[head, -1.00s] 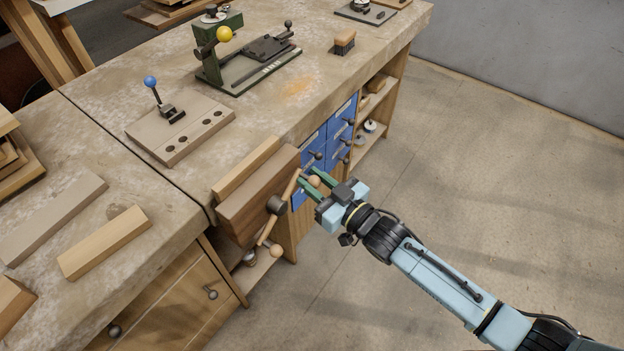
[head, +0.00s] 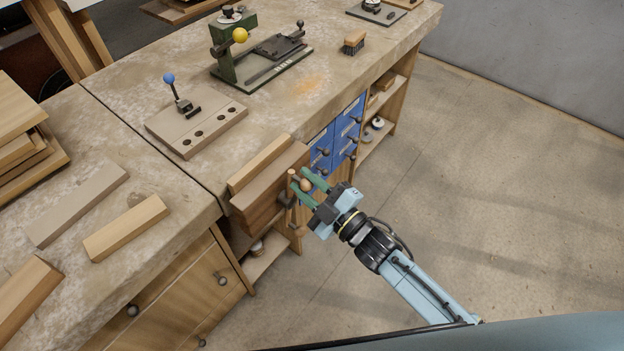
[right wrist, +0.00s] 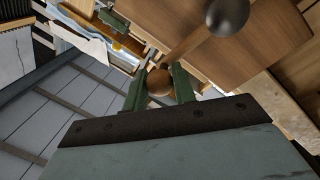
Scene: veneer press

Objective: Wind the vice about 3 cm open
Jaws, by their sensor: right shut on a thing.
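The wooden vice (head: 270,192) is on the bench's front edge, its thick brown jaw close against a paler strip (head: 260,163). I cannot judge any gap between them. Its bar handle ends in round wooden knobs. My right gripper (head: 304,182) has its green fingers either side of the upper knob. In the right wrist view this knob (right wrist: 160,82) sits between the fingers, and the bar runs up right to the dark hub (right wrist: 228,15). The gripper partly hides the hub and lower handle in the head view. My left gripper is out of view.
A hole block with a blue-knobbed lever (head: 195,125), a green press with a yellow knob (head: 262,68) and a brush (head: 354,42) stand on the bench. Loose boards (head: 125,227) lie at left. Blue drawers (head: 335,140) are just behind the gripper. The floor at right is clear.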

